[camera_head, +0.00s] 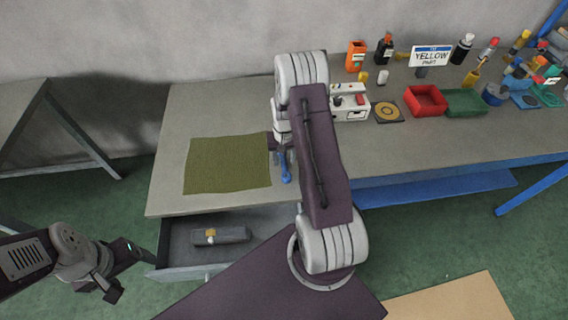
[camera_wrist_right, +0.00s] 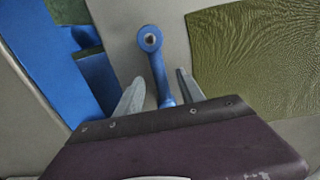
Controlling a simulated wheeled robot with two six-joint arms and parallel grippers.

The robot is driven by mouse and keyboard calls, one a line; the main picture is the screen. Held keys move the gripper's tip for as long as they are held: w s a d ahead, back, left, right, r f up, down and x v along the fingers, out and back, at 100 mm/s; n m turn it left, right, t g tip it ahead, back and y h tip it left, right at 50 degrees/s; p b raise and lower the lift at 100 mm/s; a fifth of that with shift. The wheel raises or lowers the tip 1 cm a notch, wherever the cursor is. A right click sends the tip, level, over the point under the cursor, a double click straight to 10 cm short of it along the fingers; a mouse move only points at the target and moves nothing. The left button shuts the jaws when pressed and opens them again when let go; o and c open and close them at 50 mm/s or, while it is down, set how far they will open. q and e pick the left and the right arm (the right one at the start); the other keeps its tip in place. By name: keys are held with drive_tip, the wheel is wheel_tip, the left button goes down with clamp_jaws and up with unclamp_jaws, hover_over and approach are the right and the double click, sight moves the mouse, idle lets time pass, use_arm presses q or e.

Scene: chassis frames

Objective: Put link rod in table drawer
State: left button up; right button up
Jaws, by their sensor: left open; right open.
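The blue link rod (camera_head: 286,174) lies on the grey table just right of the green mat. In the right wrist view the link rod (camera_wrist_right: 151,42) points away, its ring end beyond the fingertips and its shank between the fingers. My right gripper (camera_wrist_right: 157,88) is open around it; in the head view the right gripper (camera_head: 283,156) is partly hidden by my arm. The table drawer (camera_head: 180,243) is pulled open below the table's left front. My left gripper (camera_head: 130,274) is open and empty, left of the drawer.
A dark grey block (camera_head: 232,236) with an orange-yellow piece lies in the drawer. The green mat (camera_head: 228,166) is bare. A red bin (camera_head: 424,101), a green bin (camera_head: 465,103) and several bottles and tools fill the table's back right.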

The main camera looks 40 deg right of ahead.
drive_tip(key=shift+f, duration=0.8)
drive_tip(key=shift+r, duration=0.1)
clamp_jaws()
wheel_tip(320, 180, up, 4)
drive_tip(key=shift+w+r, duration=0.1)
drive_tip(key=shift+r, duration=0.05)
drive_tip(key=s+d+r, duration=0.2)
drive_tip(key=s+r, duration=0.4)
drive_tip(key=s, duration=0.5)
drive_tip(key=shift+s+d+r, duration=0.15)
drive_tip(key=shift+s+r, duration=0.15)
drive_tip(key=shift+r, duration=0.05)
